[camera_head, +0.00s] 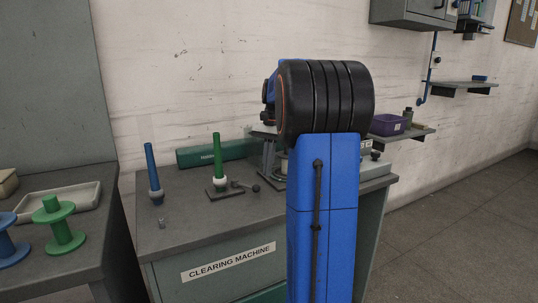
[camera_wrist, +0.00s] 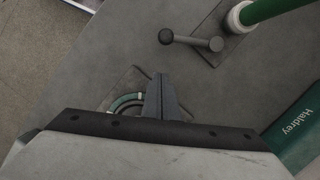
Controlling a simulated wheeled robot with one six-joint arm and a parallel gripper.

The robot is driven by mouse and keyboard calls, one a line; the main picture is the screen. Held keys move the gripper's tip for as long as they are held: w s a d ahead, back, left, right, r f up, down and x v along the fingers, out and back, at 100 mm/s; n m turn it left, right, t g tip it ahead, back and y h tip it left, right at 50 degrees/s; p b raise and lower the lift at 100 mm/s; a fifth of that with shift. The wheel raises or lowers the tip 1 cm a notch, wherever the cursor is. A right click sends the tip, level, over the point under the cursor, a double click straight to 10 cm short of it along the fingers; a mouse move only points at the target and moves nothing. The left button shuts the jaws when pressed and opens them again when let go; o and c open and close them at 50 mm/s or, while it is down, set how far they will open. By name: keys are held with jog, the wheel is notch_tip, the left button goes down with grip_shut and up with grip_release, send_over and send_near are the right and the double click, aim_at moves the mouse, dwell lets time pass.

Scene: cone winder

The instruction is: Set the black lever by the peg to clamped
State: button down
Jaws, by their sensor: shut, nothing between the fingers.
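The black lever (camera_head: 246,185) stands by the green peg (camera_head: 217,155) on the clearing machine's top, its ball knob pointing right, away from the peg. In the wrist view the lever (camera_wrist: 191,40) runs from its pivot beside the peg's white collar out to the knob at the left. The green peg (camera_wrist: 275,8) is cut off at the top right there. My gripper (camera_wrist: 159,76) is shut and empty. Its tips appear below the knob in the picture, apart from it. In the head view my blue arm hides the gripper.
A blue peg (camera_head: 152,172) and a small metal piece (camera_head: 162,224) stand on the machine top (camera_head: 200,220) at left. A green Haldrey box (camera_head: 215,152) lies behind. In the wrist view a plate with a green ring (camera_wrist: 125,101) is partly behind my gripper.

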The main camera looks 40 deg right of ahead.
aim_at(257, 187)
jog(key=shift+s+a+f, duration=0.2)
jog(key=shift+a+f, duration=0.05)
jog(key=shift+a, duration=0.4)
jog(key=shift+s+a+f, duration=0.2)
jog(key=shift+a, duration=0.45)
jog(key=shift+s+a+f, duration=0.2)
jog(key=shift+a+f, duration=0.05)
jog(key=shift+a, duration=0.4)
jog(key=shift+s+a, duration=0.1)
jog(key=shift+s+a+m, duration=0.35)
jog(key=shift+a+m, duration=0.15)
jog(key=shift+m, duration=0.4)
jog(key=a+m, duration=0.1)
jog(key=s+a+m+t, duration=0.1)
jog(key=m, duration=0.1)
jog(key=shift+a, duration=0.3)
jog(key=a+m, duration=0.1)
jog(key=m, duration=0.1)
jog(key=a+m+t, duration=0.1)
jog(key=a+m, duration=0.1)
jog(key=shift+s, duration=0.15)
jog(key=a+m, duration=0.2)
jog(key=shift+m, duration=0.3)
jog(key=shift+w+a+t, duration=0.25)
jog(key=shift+w+t, duration=0.05)
jog(key=shift+w+a, duration=0.35)
jog(key=shift+a, duration=0.4)
jog(key=shift+w+a, duration=0.1)
jog(key=shift+a, duration=0.05)
